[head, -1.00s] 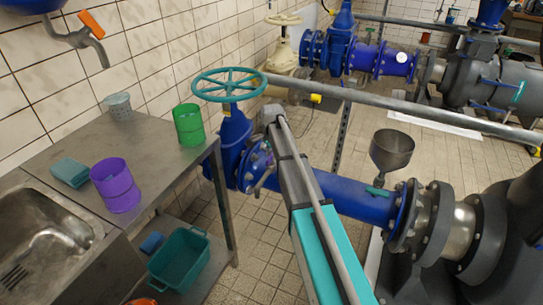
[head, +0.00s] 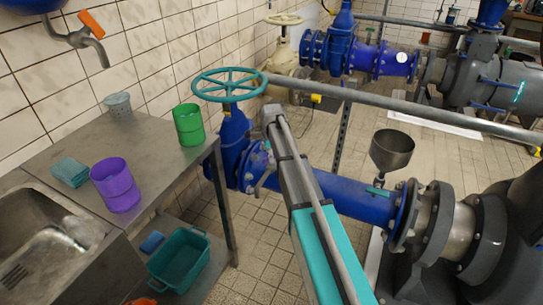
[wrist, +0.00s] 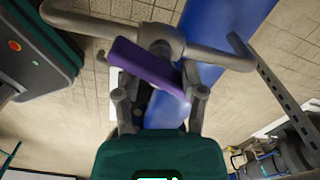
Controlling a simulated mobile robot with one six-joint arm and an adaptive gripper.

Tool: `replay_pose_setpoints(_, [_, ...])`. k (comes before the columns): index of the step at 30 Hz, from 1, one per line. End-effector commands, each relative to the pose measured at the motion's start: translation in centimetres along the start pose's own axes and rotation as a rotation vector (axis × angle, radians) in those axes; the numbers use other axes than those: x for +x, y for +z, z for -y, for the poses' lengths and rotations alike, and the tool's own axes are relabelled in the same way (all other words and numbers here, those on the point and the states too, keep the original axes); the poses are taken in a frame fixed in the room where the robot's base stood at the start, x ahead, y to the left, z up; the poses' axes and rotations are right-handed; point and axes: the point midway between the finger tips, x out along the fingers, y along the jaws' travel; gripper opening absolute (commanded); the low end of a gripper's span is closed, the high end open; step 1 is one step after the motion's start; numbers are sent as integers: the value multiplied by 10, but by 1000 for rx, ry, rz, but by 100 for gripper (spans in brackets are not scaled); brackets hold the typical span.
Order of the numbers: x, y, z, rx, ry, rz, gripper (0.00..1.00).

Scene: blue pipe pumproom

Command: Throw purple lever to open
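The purple lever (wrist: 147,64) shows in the wrist view as a flat bar, slanting down to the right in front of a grey pipe fitting (wrist: 160,38) and a blue pipe. My gripper (wrist: 160,97) is open, its two dark fingers apart. The lever lies just beyond the fingertips, crossing the space ahead of them; I cannot tell whether they touch. In the head view my arm runs up from the bottom toward the blue valve with the teal handwheel (head: 230,85); the gripper and lever cannot be made out there.
A long grey pipe (head: 400,108) crosses behind my arm. A large blue pipe (head: 345,197) with a funnel (head: 391,152) lies to the right. At left, a metal table (head: 90,142) holds a purple cup (head: 115,185) and a green cup (head: 188,125).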

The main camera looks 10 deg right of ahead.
Motion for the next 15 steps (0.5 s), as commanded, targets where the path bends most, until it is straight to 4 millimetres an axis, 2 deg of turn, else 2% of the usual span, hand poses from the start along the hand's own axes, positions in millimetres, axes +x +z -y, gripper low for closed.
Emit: replay_pose_setpoints(15, [-3,1,0,335,0,1,51])
